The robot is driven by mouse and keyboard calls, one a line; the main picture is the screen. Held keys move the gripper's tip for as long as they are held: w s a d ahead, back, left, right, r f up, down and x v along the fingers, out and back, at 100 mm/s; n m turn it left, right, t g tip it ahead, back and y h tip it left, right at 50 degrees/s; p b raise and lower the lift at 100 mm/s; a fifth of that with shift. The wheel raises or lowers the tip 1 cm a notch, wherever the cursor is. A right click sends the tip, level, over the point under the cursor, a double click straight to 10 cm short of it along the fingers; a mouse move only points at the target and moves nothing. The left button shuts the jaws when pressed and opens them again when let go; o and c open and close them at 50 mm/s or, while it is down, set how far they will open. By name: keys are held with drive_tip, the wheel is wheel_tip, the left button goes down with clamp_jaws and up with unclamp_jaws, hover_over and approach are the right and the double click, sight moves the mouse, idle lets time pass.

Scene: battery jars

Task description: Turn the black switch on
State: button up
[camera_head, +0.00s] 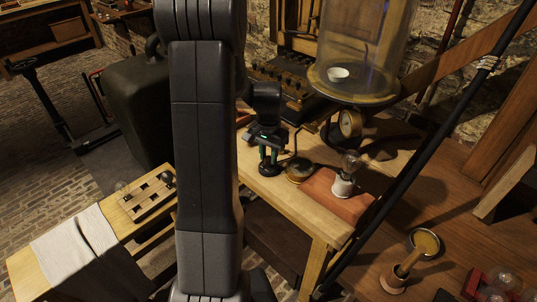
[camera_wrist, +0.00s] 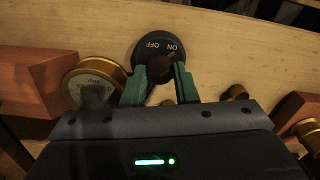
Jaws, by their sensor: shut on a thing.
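The black switch (camera_wrist: 150,48) is a round disc with white ON and OFF lettering, near the top middle of the wrist view. Its knob (camera_wrist: 160,68) sits between the two green fingers of my gripper (camera_wrist: 160,80), which is shut on it. A small mark on the disc lies near ON, but I cannot tell the knob's exact setting. In the head view the dark base of the switch (camera_head: 268,169) shows on the wooden table below my gripper (camera_head: 268,154). The fingers there point down, and part of the switch is hidden behind them.
A brass gauge (camera_wrist: 95,85) stands beside the switch; it also shows in the head view (camera_head: 299,170). A bulb on a white holder (camera_head: 345,180) and a large glass jar (camera_head: 362,45) stand further right. A small brass post (camera_wrist: 236,92) is close to the right finger.

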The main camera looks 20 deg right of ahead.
sight(268, 158)
drive_tip(key=shift+r, duration=0.1)
drive_tip(key=o, duration=1)
wheel_tip(268, 158, up, 14)
drive_tip(key=shift+f, duration=0.2)
wheel_tip(268, 158, down, 14)
drive_tip(key=shift+r, duration=0.1)
idle(0.4)
drive_tip(key=shift+r, duration=0.1)
